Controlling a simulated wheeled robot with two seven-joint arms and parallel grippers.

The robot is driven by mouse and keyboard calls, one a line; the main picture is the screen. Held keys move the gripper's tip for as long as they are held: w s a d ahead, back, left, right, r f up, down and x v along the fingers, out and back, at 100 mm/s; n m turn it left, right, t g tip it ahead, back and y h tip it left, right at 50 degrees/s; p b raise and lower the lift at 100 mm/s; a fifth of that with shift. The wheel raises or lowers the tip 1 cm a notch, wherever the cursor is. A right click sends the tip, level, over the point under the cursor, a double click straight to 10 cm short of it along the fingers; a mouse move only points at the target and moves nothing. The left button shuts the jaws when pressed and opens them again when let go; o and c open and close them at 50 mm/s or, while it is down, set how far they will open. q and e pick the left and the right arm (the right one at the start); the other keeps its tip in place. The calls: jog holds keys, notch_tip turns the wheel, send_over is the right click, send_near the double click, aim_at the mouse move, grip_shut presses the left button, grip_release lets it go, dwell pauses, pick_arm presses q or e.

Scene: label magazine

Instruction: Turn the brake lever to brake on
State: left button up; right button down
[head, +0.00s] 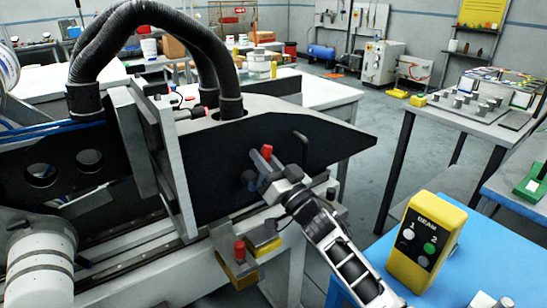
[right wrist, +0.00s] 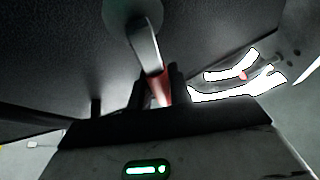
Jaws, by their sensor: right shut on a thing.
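The brake lever (head: 266,151) is on the dark side panel of the machine, and its red tip shows in the head view. My right gripper (head: 264,180) reaches it from the lower right and is shut on it. In the right wrist view, the lever (right wrist: 147,52) is a grey bar running down from a round hub (right wrist: 132,14) to a red grip. The red grip sits between the dark fingers (right wrist: 160,92). The gripper hides part of the lever in the head view. No brake marking is readable. My left gripper is not in view.
A yellow box with buttons (head: 428,240) stands on a blue table (head: 480,262) at right. A red-topped knob (head: 240,250) is below the panel. Thick black hoses (head: 160,22) arch over the machine. Open floor (head: 350,118) lies behind.

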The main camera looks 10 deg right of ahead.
jog(key=shift+s+a+n+g+y+p, duration=0.15)
jog(key=shift+a+n+g+y, duration=0.2)
jog(key=shift+n, duration=0.5)
jog(key=shift+s+a+n+g+y+p, duration=0.15)
jog(key=shift+a+n+g+y, duration=0.2)
jog(key=shift+n, duration=0.55)
jog(key=shift+s+a+n+g+y+p, duration=0.2)
jog(key=shift+a+n+y, duration=0.15)
jog(key=shift+n, duration=0.5)
jog(key=c, duration=1.3)
grip_release()
jog(key=shift+r, duration=0.1)
jog(key=shift+d, duration=0.1)
jog(key=b+v, duration=0.1)
jog(key=v, duration=1.1)
jog(key=shift+b, duration=0.3)
